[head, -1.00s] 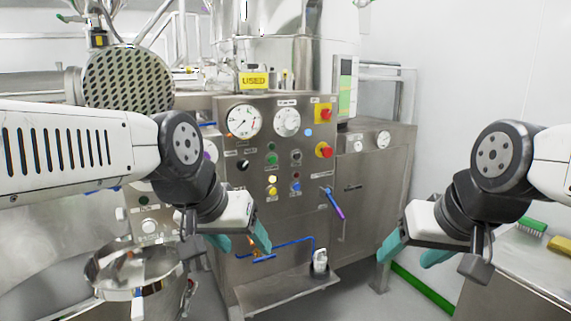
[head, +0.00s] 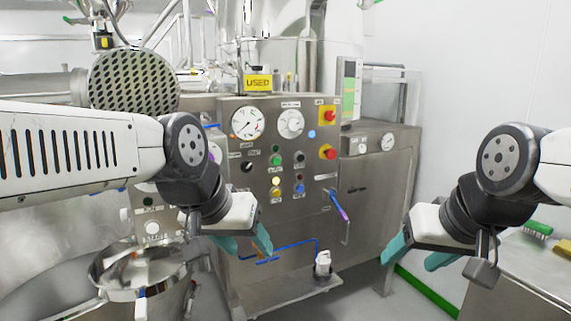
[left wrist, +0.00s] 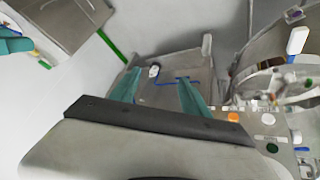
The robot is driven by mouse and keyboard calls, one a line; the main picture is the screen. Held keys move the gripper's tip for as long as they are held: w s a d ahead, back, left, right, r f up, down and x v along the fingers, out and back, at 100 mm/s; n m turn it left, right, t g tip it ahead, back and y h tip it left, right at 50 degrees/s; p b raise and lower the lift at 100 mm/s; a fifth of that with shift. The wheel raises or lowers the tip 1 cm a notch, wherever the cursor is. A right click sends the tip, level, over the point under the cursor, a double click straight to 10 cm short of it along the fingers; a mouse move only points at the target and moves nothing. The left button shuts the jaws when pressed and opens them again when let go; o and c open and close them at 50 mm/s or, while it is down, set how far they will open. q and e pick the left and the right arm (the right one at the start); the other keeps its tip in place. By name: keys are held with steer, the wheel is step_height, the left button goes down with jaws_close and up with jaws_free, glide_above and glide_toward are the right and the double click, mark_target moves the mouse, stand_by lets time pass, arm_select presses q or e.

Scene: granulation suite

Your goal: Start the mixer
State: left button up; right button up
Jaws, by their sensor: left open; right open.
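The mixer's steel control panel (head: 290,205) stands in front of me in the head view. It carries gauges, red knobs on yellow plates, a green button (head: 276,159), and yellow, black and blue buttons. A "START" label with a white button (head: 152,228) shows on a panel further left, beside my left arm. My left gripper (head: 245,243) has teal fingers, is open and empty, and hovers in front of the panel's lower left. Its fingers also show in the left wrist view (left wrist: 160,92). My right gripper (head: 412,254) is open and empty, right of the panel.
A steel bowl (head: 143,262) stands at the lower left. A yellow "USED" sign (head: 258,83) stands on top. A steel table (head: 520,280) with brushes is at the right. Floor between panel and table is free.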

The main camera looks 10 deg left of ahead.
arm_select(q)
jaws_close()
stand_by(1.5)
